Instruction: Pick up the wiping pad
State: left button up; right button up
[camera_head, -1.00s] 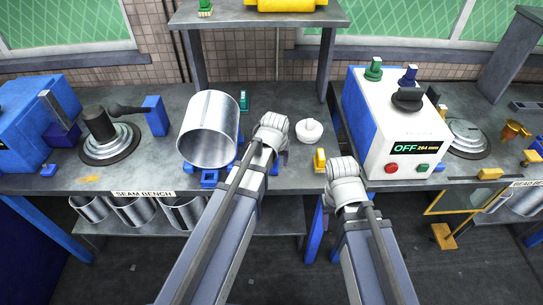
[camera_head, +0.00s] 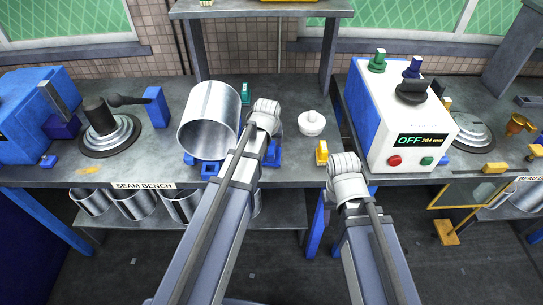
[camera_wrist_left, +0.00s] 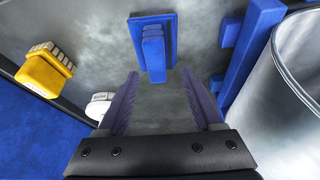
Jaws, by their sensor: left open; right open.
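A blue block with a raised bar (camera_wrist_left: 154,48) lies on the bench just beyond my left fingertips in the left wrist view. It may be the wiping pad, but I cannot tell for sure. Blue also shows beside my left arm in the head view (camera_head: 273,153), partly hidden. My left gripper (camera_wrist_left: 160,80) is open and empty, its two fingers apart over the bench. In the head view my left wrist (camera_head: 266,114) hides its fingers. My right gripper (camera_head: 345,166) is open at the bench's front edge, its fingers hard to make out.
A metal pail shell (camera_head: 207,125) lies left of my left wrist on blue supports. A white lidded pot (camera_head: 312,124) and a yellow block (camera_head: 321,153) stand between my arms. A white and blue machine (camera_head: 415,125) stands at right. A shelf (camera_head: 260,10) spans the back.

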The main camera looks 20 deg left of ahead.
aim_at(271, 147)
pick_arm(q)
jog(key=f+b, duration=0.3)
jog(key=shift+w+d+f, duration=0.15)
jog(key=shift+w+f, duration=0.2)
jog(key=shift+w+f+b, duration=0.25)
jog(key=shift+f+b, duration=0.25)
jog(key=shift+r, duration=0.15)
jog(key=shift+c, duration=0.2)
grip_shut()
